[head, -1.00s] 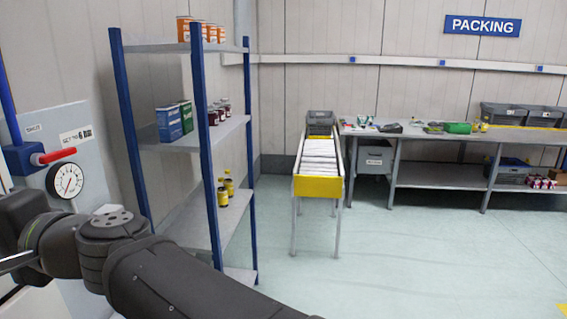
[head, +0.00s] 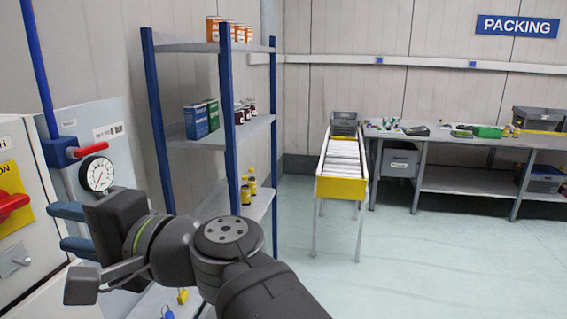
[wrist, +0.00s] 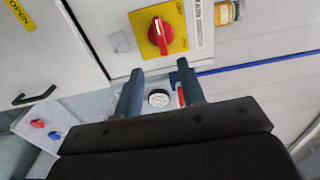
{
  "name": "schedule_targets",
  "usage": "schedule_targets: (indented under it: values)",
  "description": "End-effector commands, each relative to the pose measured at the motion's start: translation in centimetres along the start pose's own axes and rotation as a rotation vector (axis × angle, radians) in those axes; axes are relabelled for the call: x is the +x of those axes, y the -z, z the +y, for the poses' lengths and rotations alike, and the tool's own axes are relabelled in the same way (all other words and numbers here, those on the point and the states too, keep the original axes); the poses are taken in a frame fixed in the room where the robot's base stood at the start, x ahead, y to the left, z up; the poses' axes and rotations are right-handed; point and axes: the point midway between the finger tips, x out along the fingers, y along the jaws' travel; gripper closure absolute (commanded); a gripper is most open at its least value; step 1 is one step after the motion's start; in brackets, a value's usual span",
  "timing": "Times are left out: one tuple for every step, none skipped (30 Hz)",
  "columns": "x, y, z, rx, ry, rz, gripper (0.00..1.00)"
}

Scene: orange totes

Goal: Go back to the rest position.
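My gripper (head: 62,228) is at the lower left of the head view, in front of the wall panel with the gauge. Its two blue-grey fingers point left and stand apart. In the wrist view my gripper (wrist: 160,85) is open, with nothing held between the fingers. The dial gauge (wrist: 159,98) shows in the gap, behind the fingers. My dark arm reaches in from the bottom of the head view.
A grey cabinet with a red rotary switch (head: 12,203) stands at the left edge. The gauge (head: 97,174) and a red-handled valve (head: 90,150) are close behind my gripper. A blue-post shelf rack (head: 232,140) stands right of it. Open floor (head: 430,260) lies at the right.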

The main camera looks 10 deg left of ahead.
Motion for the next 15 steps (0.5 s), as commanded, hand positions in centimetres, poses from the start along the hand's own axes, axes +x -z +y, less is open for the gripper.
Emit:
schedule_targets:
  values:
    - [-0.6, 0.1, 0.0, -0.001, 0.001, 0.004, 0.64]
    - [-0.8, 0.1, 0.0, -0.001, 0.001, 0.004, 0.64]
    - [-1.2, 0.1, 0.0, -0.001, 0.001, 0.005, 0.64]
    - [-1.4, 0.1, 0.0, -0.001, 0.000, 0.004, 0.64]
    - [-1.7, 0.1, 0.0, -0.001, 0.001, 0.005, 0.64]
    - [-2.0, 0.1, 0.0, -0.001, 0.001, 0.004, 0.64]
    - [-2.2, 0.1, 0.0, -0.001, 0.000, 0.005, 0.64]
    - [-2.4, 0.1, 0.0, 0.000, 0.000, 0.005, 0.64]
    - [-2.7, 0.1, 0.0, 0.000, 0.000, 0.004, 0.64]
    - [-2.9, 0.1, 0.0, 0.000, 0.000, 0.005, 0.64]
    - [-3.1, 0.1, 0.0, -0.001, 0.000, 0.004, 0.64]
    - [-3.4, 0.1, 0.0, -0.001, 0.001, 0.004, 0.64]
    - [-3.6, 0.1, 0.0, -0.002, 0.000, 0.004, 0.64]
    - [-3.8, 0.0, 0.0, -0.002, 0.000, 0.004, 0.64]
    - [-4.0, 0.1, 0.0, -0.002, 0.000, 0.004, 0.64]
